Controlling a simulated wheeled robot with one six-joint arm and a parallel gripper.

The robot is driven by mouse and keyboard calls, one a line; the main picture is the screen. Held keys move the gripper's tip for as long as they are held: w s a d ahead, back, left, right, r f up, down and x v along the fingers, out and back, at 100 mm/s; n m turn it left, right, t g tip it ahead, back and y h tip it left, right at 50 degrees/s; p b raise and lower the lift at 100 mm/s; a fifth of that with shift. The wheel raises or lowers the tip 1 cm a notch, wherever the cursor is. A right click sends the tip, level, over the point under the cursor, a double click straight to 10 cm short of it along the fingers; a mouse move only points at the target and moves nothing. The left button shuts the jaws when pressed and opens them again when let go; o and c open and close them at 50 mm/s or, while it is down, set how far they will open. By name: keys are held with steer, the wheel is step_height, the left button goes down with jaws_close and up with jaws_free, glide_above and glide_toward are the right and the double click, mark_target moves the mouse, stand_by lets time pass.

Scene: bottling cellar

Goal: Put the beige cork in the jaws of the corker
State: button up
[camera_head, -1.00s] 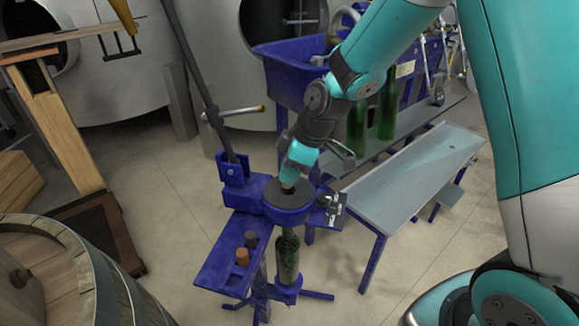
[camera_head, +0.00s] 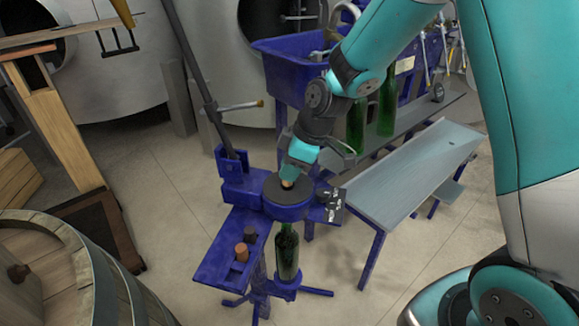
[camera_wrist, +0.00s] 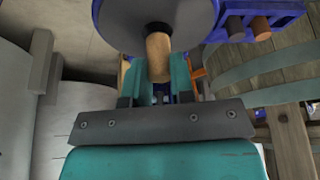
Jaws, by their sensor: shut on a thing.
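The beige cork (camera_wrist: 158,55) is gripped between the teal fingers of my gripper (camera_head: 289,179). In the wrist view the cork points away from the fingers, and its far end overlaps the dark opening in the grey round head of the corker (camera_wrist: 185,18). In the head view the gripper is above this dark disc (camera_head: 276,196) of the blue corker, with only a small bit of the cork showing. I cannot tell whether the cork's end is in the opening or just above it. A green bottle (camera_head: 287,255) stands upright under the corker's head.
An orange-brown cork (camera_head: 241,252) and a dark cork (camera_head: 250,234) stand on the corker's blue side shelf (camera_head: 214,262). The corker's long lever (camera_head: 192,75) rises at left. A grey bench (camera_head: 415,180) is to the right, and a wooden barrel (camera_head: 95,265) is at lower left.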

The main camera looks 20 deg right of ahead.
steer(key=shift+f+b, duration=0.85)
steer(key=shift+f, duration=0.3)
stand_by(0.4)
steer(key=o, duration=1)
steer(key=shift+c, duration=0.2)
steer(key=p+v, duration=0.1)
steer(key=v, duration=1.6)
steer(key=shift+r, duration=0.25)
steer(key=s+a+r+m+g+p, duration=0.1)
steer(key=s+a+r+p, duration=0.3)
steer(key=s, duration=0.6)
steer(key=s+a+r+m+g+p, duration=0.1)
steer(key=s+a+r+m+p, duration=0.3)
steer(key=s+a, duration=0.3)
steer(key=s, duration=0.4)
steer(key=shift+s+m, duration=0.3)
